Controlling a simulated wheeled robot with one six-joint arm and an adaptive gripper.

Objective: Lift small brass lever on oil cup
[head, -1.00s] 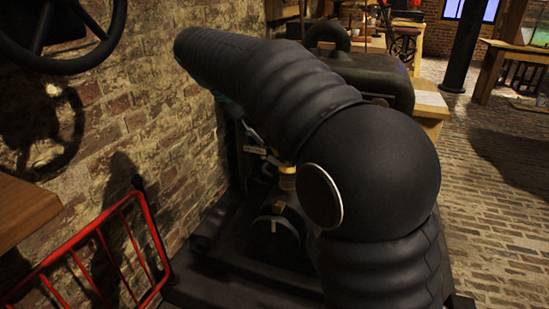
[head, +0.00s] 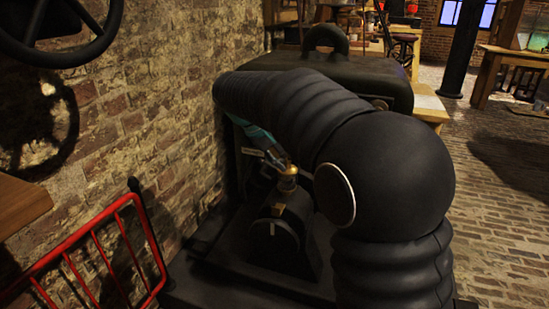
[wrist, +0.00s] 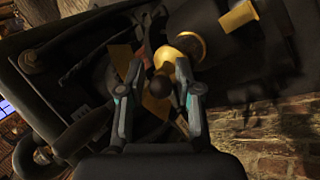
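In the head view the brass oil cup (head: 288,183) stands upright on top of a dark machine part. My gripper (head: 283,163) is just above it and partly hidden by my arm. In the wrist view the fingers of my gripper (wrist: 164,82) are apart. Rounded brass of the oil cup (wrist: 168,61) shows between and just beyond the fingertips, with a dark round knob in front of it. I cannot pick out the small lever clearly, nor tell whether a finger touches the cup.
A black machine housing (head: 320,88) with a top handle stands behind my arm. A brick wall (head: 150,140) is close on the left, with a red rail frame (head: 105,245) in front of it. Open brick floor (head: 495,200) lies to the right.

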